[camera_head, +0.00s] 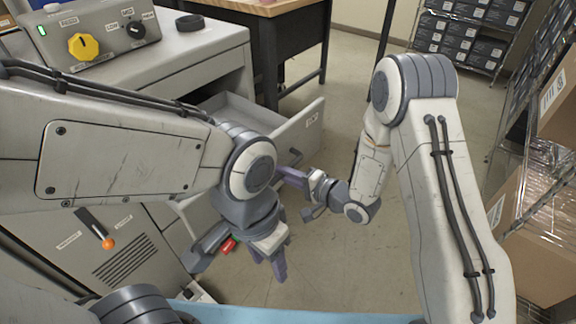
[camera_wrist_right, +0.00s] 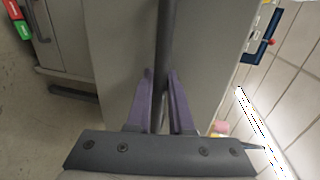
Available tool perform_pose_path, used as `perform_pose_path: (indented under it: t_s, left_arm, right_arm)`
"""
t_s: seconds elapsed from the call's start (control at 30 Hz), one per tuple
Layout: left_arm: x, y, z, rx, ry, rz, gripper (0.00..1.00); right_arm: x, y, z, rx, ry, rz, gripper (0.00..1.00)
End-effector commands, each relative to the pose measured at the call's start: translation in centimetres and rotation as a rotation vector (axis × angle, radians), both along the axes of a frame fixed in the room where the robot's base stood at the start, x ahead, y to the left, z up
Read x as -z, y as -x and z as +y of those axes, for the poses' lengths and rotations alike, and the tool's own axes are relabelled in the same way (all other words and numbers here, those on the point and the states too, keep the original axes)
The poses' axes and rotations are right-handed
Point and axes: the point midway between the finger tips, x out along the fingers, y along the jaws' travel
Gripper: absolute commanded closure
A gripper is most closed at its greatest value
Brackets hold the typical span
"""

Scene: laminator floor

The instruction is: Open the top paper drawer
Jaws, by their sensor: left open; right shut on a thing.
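The top paper drawer (camera_head: 300,133) is pulled out from the grey machine (camera_head: 200,60), with a pale label on its front. The visible part of its inside (camera_head: 232,113) looks empty. My right gripper (camera_head: 290,176) is at the drawer front, shut on its dark handle (camera_head: 296,157). In the right wrist view, the purple fingers (camera_wrist_right: 160,95) sit on either side of the dark handle bar (camera_wrist_right: 164,40). My left gripper (camera_head: 280,268) is open and empty, pointing down in front of the machine, apart from the drawer. My left arm hides part of the machine front.
A control box with a yellow knob (camera_head: 83,46) stands on the machine top. An orange-tipped lever (camera_head: 107,243) is on its lower front. A wooden-topped table (camera_head: 262,8) stands behind. Cardboard boxes (camera_head: 545,215) line the right. The floor (camera_head: 340,100) between is clear.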

Motion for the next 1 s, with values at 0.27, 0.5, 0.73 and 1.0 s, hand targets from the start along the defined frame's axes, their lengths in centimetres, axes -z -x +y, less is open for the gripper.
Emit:
perform_pose_path:
  t_s: [0.27,0.5,0.73,1.0]
  left_arm:
    - [0.0,0.0,0.0,0.000,0.000,0.000,0.50]
    - [0.0,0.0,0.0,0.000,0.000,0.000,0.50]
    - [0.0,0.0,0.0,0.000,0.000,0.000,0.50]
    - [0.2,0.0,0.0,0.000,0.000,0.000,0.50]
  right_arm:
    - [0.1,0.4,0.4,-0.015,0.001,0.003,1.00]
    - [0.1,0.3,0.4,-0.013,0.002,0.002,0.50]
    - [0.1,0.2,0.2,-0.008,0.002,0.001,0.50]
    - [-0.3,1.3,-1.7,-0.002,0.002,0.002,0.50]
